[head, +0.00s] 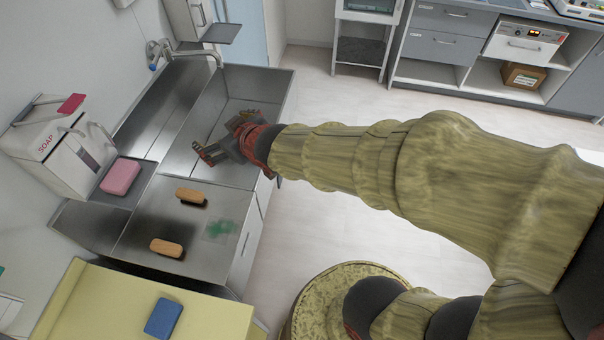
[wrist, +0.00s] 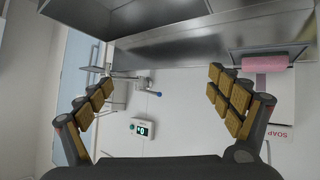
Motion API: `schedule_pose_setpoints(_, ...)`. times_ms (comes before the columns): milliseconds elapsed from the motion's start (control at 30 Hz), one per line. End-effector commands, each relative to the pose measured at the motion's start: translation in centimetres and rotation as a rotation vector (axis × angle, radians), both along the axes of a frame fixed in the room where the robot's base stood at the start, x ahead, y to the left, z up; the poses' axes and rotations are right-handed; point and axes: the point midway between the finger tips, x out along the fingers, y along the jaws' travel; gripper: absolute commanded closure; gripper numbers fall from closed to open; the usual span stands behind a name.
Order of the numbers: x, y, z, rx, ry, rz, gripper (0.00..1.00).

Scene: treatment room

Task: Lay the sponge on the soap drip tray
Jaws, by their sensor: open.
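The pink sponge (head: 120,176) lies flat on the dark soap drip tray (head: 146,172) below the white soap dispenser (head: 66,150). The sponge also shows in the wrist view (wrist: 265,63) at the upper right, against the tray (wrist: 268,51). My gripper (head: 220,138) is over the sink basin, to the right of the sponge and apart from it. In the wrist view my gripper's fingers (wrist: 160,85) are spread wide with nothing between them.
Two brown brushes or blocks (head: 190,195) (head: 166,248) and a green patch (head: 220,229) are on the metal counter. A tap (head: 180,52) stands behind the basin. A blue block (head: 164,318) lies on a yellow surface. A second dispenser with a tray (head: 221,33) hangs beyond.

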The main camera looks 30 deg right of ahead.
Motion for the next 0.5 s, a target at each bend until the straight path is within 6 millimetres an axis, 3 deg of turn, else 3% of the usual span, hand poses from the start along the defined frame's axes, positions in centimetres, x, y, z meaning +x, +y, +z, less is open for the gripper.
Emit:
schedule_pose_setpoints(100, -3.9, -4.5, 1.9, -0.017, 0.106, -0.123, 0.08)
schedule_pose_setpoints(200, -8.4, -7.1, 2.6, -0.013, 0.216, -0.206, 0.08)
schedule_pose_setpoints(400, -17.3, -9.2, 3.4, 0.023, 0.411, -0.297, 0.08)
schedule_pose_setpoints(500, -20.3, -9.3, 3.5, 0.039, 0.475, -0.312, 0.08)
